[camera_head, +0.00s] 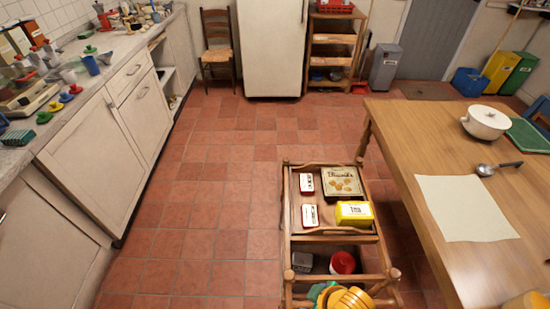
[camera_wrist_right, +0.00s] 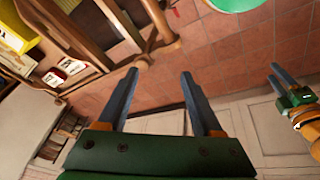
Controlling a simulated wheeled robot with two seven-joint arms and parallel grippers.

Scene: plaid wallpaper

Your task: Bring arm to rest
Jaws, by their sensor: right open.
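My right gripper (camera_wrist_right: 158,74) is open and empty in the right wrist view, its two blue fingers spread apart over the tiled floor. My left gripper (camera_wrist_right: 274,74) shows at the right edge of that view with blue fingers and a green body; its opening is hard to judge. Neither gripper's fingers show in the head view. A green and orange part of my arm (camera_head: 345,298) shows at the bottom, over the near end of the wooden trolley (camera_head: 286,215).
The trolley carries a biscuit tin (camera_head: 342,181), a yellow box (camera_head: 354,213) and small white-red boxes. A wooden table (camera_head: 405,130) with a white pot (camera_head: 485,122) and a ladle (camera_head: 497,168) is right. A cluttered counter (camera_head: 110,75) is left. The floor (camera_head: 205,200) between is clear.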

